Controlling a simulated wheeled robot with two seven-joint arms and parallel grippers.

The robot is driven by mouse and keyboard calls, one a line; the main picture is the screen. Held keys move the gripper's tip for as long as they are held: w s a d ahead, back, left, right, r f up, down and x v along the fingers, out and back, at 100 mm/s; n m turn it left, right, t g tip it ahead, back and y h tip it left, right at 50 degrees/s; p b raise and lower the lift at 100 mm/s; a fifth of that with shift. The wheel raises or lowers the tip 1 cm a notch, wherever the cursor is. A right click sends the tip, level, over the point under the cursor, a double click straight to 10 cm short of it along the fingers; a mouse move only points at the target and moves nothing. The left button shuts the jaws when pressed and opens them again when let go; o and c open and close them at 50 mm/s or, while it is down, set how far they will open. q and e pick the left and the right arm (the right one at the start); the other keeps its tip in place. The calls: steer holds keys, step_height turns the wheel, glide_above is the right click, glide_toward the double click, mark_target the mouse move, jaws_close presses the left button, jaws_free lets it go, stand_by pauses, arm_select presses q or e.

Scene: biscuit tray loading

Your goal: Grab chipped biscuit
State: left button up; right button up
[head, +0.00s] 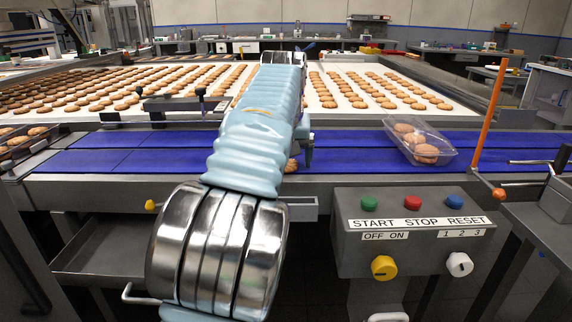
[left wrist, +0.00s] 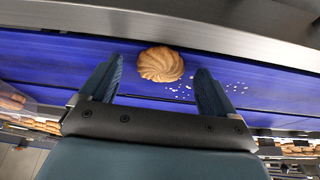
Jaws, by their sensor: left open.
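A round golden swirled biscuit (left wrist: 161,64) lies on the blue conveyor belt (left wrist: 50,60) in the left wrist view, with pale crumbs (left wrist: 182,89) scattered beside it. I cannot clearly make out a chip in its edge. My left gripper (left wrist: 157,88) is open, its two blue fingers on either side of the biscuit's near edge and apart from it. In the head view my left arm hides most of this biscuit (head: 291,165); only a small part shows beside the gripper. My right gripper is not in view.
A clear plastic tray (head: 440,141) holding several biscuits sits on the belt to the right. A control box (head: 408,258) with buttons stands in front. An orange post (head: 490,115) rises at the right. Rows of biscuits cover a white surface (head: 330,118) behind the belt.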

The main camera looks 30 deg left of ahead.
arm_select(q)
steer(key=shift+c, duration=0.2)
steer(key=c, duration=0.8)
steer(key=shift+o, duration=0.2)
